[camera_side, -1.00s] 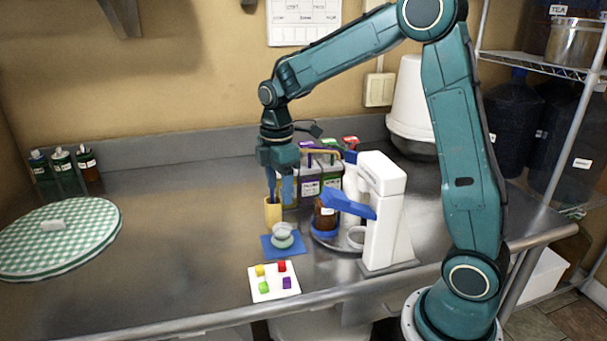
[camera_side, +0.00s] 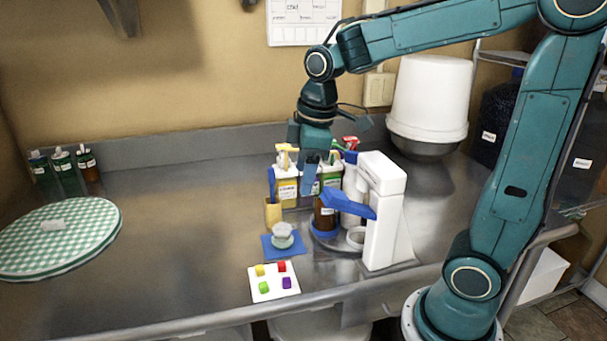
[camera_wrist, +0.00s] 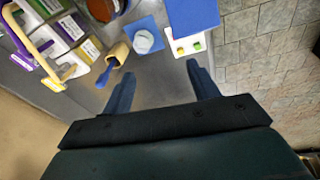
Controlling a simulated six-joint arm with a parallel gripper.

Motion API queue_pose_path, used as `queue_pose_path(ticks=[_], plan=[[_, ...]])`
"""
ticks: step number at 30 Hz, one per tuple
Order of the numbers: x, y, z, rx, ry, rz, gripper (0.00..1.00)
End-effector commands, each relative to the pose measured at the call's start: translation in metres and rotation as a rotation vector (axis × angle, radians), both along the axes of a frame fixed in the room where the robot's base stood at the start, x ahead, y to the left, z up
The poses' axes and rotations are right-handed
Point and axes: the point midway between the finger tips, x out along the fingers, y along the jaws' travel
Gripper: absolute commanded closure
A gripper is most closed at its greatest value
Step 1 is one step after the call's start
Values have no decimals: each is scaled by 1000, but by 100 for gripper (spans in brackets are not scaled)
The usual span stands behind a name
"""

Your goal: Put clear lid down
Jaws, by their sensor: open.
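A pale, see-through round piece, which looks like the clear lid (camera_side: 282,229), rests on a small greenish-white base on the blue square mat (camera_side: 268,248). In the wrist view the pale round piece (camera_wrist: 145,41) sits on the blue mat (camera_wrist: 149,22), ahead of the fingers and apart from them. My gripper (camera_side: 312,172) is open and empty, raised above the bottles and jar behind and to the right of the mat. Both fingers of my gripper (camera_wrist: 160,72) show in the wrist view with bare counter between them.
A tan cup (camera_side: 273,212) with a blue-handled tool stands behind the mat. A white tray (camera_side: 262,292) with coloured blocks lies in front.

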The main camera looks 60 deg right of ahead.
Motion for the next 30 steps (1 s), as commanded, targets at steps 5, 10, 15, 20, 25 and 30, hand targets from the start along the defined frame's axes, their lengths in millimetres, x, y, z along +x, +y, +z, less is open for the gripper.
queue_pose_path(ticks=[5,10,15,20,25,30], plan=[[-36,11,16,33,-79,-141,40],[-69,19,22,77,-148,-276,40],[-100,26,24,134,-213,-410,40],[-123,30,21,187,-262,-513,40],[-137,32,17,223,-289,-578,40],[-140,32,16,234,-294,-596,40]])
